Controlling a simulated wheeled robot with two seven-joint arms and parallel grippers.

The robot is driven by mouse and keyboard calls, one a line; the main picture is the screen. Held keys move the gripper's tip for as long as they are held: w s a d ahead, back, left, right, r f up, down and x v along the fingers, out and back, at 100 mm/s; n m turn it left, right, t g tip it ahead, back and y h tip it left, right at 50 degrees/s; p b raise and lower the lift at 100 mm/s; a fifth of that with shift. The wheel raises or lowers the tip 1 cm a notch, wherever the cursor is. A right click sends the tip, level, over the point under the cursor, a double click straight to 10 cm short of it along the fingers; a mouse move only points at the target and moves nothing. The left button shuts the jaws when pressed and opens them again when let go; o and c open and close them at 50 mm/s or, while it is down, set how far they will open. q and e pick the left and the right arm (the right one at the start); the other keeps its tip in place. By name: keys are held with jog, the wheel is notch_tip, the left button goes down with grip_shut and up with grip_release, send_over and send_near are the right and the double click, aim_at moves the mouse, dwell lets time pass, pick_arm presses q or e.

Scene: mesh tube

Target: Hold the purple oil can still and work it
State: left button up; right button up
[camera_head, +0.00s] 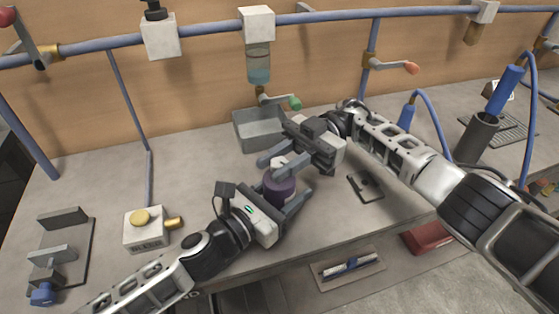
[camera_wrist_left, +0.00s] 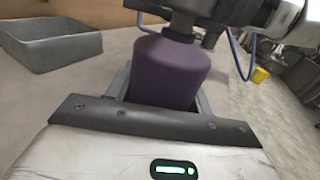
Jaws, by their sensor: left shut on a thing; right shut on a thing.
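The purple oil can (camera_head: 279,187) stands upright near the front edge of the workbench. It fills the middle of the left wrist view (camera_wrist_left: 166,70). My left gripper (camera_head: 283,196) reaches in from the left, its fingers on both sides of the can's body and shut on it. My right gripper (camera_head: 275,161) comes in from the right above the can, shut at the pale top part (camera_head: 279,163) of the can. The right gripper's fingers partly hide the can's top, and the spout is hard to make out.
A grey open tray (camera_head: 240,141) sits behind the can, under a hanging glass vessel (camera_head: 258,65) with a green-handled tap (camera_head: 294,102). A white box with a yellow button (camera_head: 146,229) stands at left. A flat dark plate (camera_head: 366,187) lies at right. The bench's front edge is close.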

aim_at(280, 162)
jog(key=shift+f+n+g+h, duration=0.2)
jog(key=shift+n+g+h, duration=0.3)
jog(key=shift+g+h, duration=0.3)
jog(key=o, duration=1)
jog(key=shift+r, duration=0.1)
notch_tip(280, 162, up, 10)
